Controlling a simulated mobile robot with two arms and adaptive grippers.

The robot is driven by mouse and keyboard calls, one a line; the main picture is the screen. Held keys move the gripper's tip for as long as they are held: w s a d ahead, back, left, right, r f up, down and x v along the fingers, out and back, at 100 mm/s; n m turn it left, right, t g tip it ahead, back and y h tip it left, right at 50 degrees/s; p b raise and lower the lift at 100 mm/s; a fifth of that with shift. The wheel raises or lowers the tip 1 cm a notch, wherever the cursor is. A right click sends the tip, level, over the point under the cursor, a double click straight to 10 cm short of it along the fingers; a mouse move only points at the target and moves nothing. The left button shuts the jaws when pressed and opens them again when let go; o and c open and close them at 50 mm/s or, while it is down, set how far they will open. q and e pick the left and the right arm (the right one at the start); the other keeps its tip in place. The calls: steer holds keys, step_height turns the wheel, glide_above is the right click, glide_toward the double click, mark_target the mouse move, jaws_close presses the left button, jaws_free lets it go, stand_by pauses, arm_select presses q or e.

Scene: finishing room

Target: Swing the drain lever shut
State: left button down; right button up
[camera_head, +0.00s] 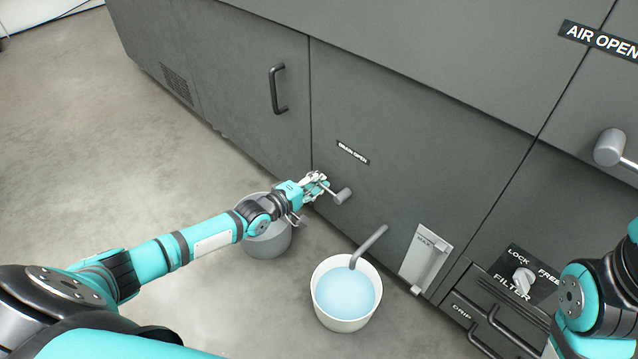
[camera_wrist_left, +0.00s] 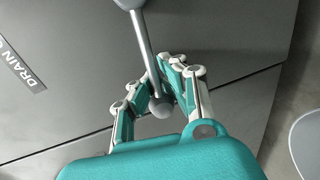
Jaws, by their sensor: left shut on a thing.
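The drain lever (camera_head: 342,195) is a grey hub with a thin rod on the dark cabinet front, below a "DRAIN OPEN" label (camera_head: 353,152). In the left wrist view the lever's rod (camera_wrist_left: 146,52) runs from the hub at the top edge down to a ball end (camera_wrist_left: 161,107). My left gripper (camera_head: 322,184) is shut on the lever near this ball end; it also shows in the left wrist view (camera_wrist_left: 156,92), with its fingers on both sides of the rod. My right arm shows at the right edge of the head view, but its gripper is out of view.
A bent drain spout (camera_head: 372,243) hangs over a white bucket (camera_head: 321,312) holding blue liquid. A grey bucket (camera_head: 268,243) stands behind my left forearm. A small plate (camera_head: 425,258), a filter knob (camera_head: 523,281) and a drip drawer (camera_head: 490,320) lie right. Floor at left is clear.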

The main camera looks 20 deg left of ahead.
arm_select(q)
steer(key=shift+s+a+f, duration=0.25)
steer(key=shift+f, duration=0.3)
steer(key=c, duration=1.5)
jaws_free()
steer(key=shift+s+a+r, duration=0.1)
steer(key=shift+a, duration=0.05)
steer(key=shift+o, duration=0.7)
steer(key=shift+r, duration=0.15)
steer(key=v, duration=1.1)
steer(key=shift+s, duration=0.4)
steer(key=shift+a+r, duration=0.1)
steer(key=shift+r, duration=0.05)
